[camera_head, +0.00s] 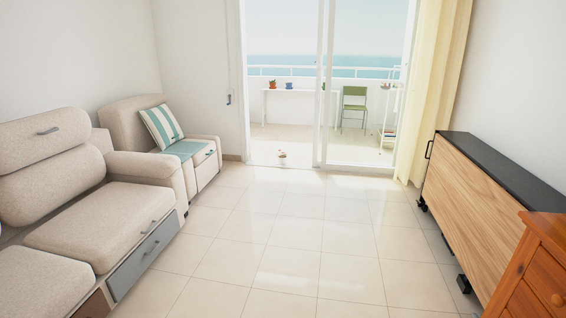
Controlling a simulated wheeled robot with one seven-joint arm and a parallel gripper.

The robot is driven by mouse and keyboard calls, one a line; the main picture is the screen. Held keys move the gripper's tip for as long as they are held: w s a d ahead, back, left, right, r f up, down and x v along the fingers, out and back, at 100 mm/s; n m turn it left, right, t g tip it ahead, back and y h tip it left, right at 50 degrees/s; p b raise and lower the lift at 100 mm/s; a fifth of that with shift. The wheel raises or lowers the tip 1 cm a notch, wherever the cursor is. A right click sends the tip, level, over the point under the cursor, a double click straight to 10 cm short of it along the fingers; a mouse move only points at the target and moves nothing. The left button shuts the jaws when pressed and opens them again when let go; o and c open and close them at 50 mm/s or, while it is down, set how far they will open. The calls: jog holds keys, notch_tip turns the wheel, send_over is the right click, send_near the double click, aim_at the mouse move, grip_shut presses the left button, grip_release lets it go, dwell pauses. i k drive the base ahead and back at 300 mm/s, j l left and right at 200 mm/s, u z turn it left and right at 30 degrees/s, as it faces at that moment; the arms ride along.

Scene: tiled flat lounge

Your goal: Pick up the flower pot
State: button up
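A small flower pot (282,160) stands on the tiled floor at the far end of the room, beside the opening of the sliding glass door. It looks pale, with a reddish or dark plant on top; it is too small to make out more. On the balcony beyond, two more small pots, an orange-brown one (272,85) and a blue one (289,86), stand on a white narrow table. My gripper is not in view.
Beige sofas (101,216) line the left side. A folded wooden table (487,196) with a black top and a reddish wooden cabinet (537,273) stand on the right. The tiled floor (283,232) between is clear. A green chair (353,105) stands on the balcony.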

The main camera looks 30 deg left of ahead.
aim_at(283, 160)
jog(key=i+j+u, duration=0.25)
jog(key=i+j, duration=0.15)
jog(key=i+j+u, duration=0.55)
jog(key=i, duration=0.4)
jog(key=i+j+u, duration=0.25)
jog(key=i, duration=0.2)
jog(key=i+u, duration=0.3)
jog(key=i, duration=4.45)
jog(key=i+z, duration=0.4)
jog(key=i+j+z, duration=0.4)
jog(key=i, duration=0.2)
jog(key=i+j+z, duration=0.35)
jog(key=i, duration=0.15)
jog(key=i+j+z, duration=0.55)
jog(key=j+z, duration=0.2)
jog(key=i+j+z, duration=0.2)
jog(key=j+z, duration=0.2)
